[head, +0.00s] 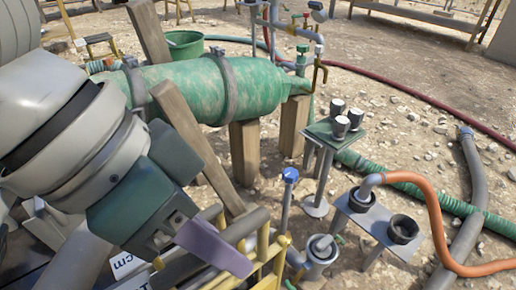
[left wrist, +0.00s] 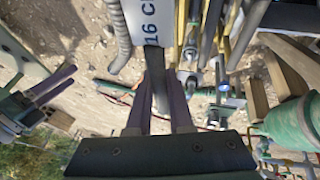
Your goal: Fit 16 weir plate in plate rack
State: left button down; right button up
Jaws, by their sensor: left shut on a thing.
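My left gripper (head: 200,252) reaches down at the lower middle of the head view. In the left wrist view its two purple fingers (left wrist: 157,88) are shut on the dark grey stem of the 16 cm weir plate (left wrist: 151,28). The plate's white label reads "16 c" there. In the head view a white "cm" label (head: 125,264) shows left of the gripper; most of the plate is hidden. The plate rack's yellow posts (head: 264,246) stand just right of the gripper, with grey parts between them. My right gripper (left wrist: 52,86) shows at the left wrist view's left side; its opening is unclear.
A green tank (head: 190,88) on wooden posts lies behind the gripper. A stand with cups (head: 340,126), a grey stand with a black-rimmed hole (head: 402,229) and an orange hose (head: 437,215) stand to the right. Stony ground beyond is mostly free, crossed by hoses.

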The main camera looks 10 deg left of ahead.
pick_arm(q)
jog(key=shift+f+b, duration=1.2)
jog(key=shift+f, duration=1.7)
jog(key=shift+f+b, duration=0.65)
jog(key=shift+f, duration=1.2)
jog(key=c, duration=0.7)
grip_release()
jog(key=shift+c, duration=0.2)
